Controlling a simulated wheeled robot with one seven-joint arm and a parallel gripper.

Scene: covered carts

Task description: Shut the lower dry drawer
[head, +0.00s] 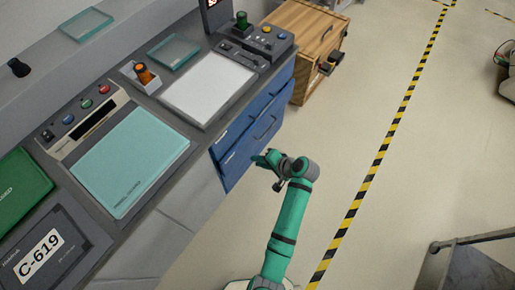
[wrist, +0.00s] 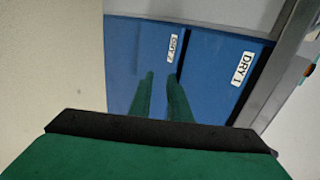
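The lower dry drawer, with a blurred label that looks like DRY 2, has a blue front (wrist: 130,50) in the wrist view. The drawer marked DRY 1 (wrist: 215,60) lies to its right there, toward the counter edge. In the head view the blue fronts (head: 262,112) are on the cart's right side.
The grey counter (head: 150,105) above the drawers carries a white panel (head: 208,90), a teal panel (head: 130,168) and control boxes. A wooden cabinet (head: 305,40) stands beyond the drawers.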

